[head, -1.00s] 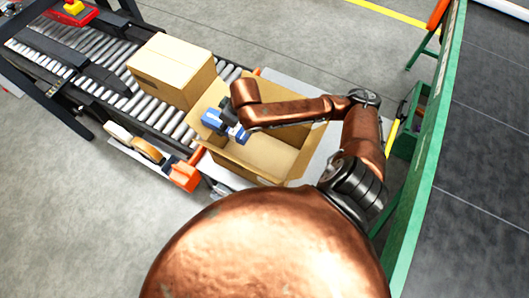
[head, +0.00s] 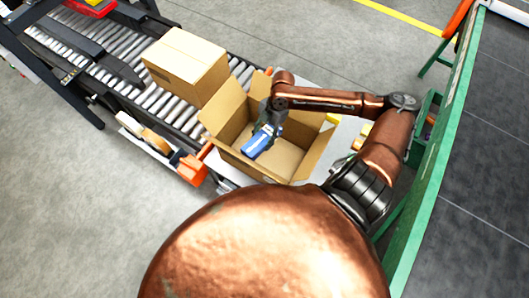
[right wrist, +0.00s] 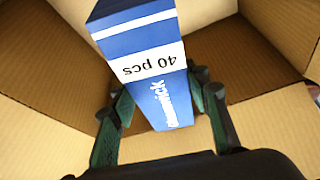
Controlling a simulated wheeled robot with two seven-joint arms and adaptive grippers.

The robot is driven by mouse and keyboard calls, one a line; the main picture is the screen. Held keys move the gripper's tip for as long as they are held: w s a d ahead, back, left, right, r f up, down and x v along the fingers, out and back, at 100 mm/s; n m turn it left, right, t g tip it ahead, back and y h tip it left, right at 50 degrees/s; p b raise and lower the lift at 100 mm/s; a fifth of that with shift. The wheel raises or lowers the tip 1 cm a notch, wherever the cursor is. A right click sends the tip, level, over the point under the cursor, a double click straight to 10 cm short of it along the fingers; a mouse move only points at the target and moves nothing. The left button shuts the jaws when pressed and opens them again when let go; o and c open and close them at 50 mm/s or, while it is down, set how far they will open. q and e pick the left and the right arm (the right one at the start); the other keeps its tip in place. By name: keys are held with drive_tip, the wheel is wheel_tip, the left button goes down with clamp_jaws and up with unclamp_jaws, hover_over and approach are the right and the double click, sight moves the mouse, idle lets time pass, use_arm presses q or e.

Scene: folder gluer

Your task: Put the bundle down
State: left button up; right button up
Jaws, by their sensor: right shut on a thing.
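The bundle (head: 259,142) is a blue block with a white band. In the right wrist view the bundle (right wrist: 152,70) shows "40 pcs" on the band. My right gripper (head: 268,128) is shut on it, with one finger on each side. The bundle is inside the open cardboard box (head: 237,146), over its left part. The box walls surround it in the right wrist view. I cannot tell whether its lower end touches the box floor. My left gripper is not in view.
A closed carton (head: 186,65) stands on the roller conveyor (head: 120,75) behind the open box. A tape dispenser with orange parts (head: 190,168) is at the conveyor's near side. A green frame (head: 440,150) stands to the right. The right part of the box floor looks bare.

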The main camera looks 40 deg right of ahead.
drive_tip(key=shift+s+n+g, duration=0.15)
drive_tip(key=shift+n+g, duration=0.25)
drive_tip(key=shift+n, duration=0.4)
drive_tip(key=shift+s+f+n, duration=0.1)
drive_tip(key=shift+f+n, duration=0.2)
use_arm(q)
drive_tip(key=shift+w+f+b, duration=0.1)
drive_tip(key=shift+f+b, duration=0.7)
use_arm(e)
wheel_tip(320, 180, down, 10)
drive_tip(key=shift+r, duration=0.25)
drive_tip(key=shift+f, duration=0.5)
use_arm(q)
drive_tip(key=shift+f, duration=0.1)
use_arm(e)
drive_tip(key=shift+f, duration=0.1)
drive_tip(key=o, duration=1.4)
drive_tip(key=shift+c, duration=0.2)
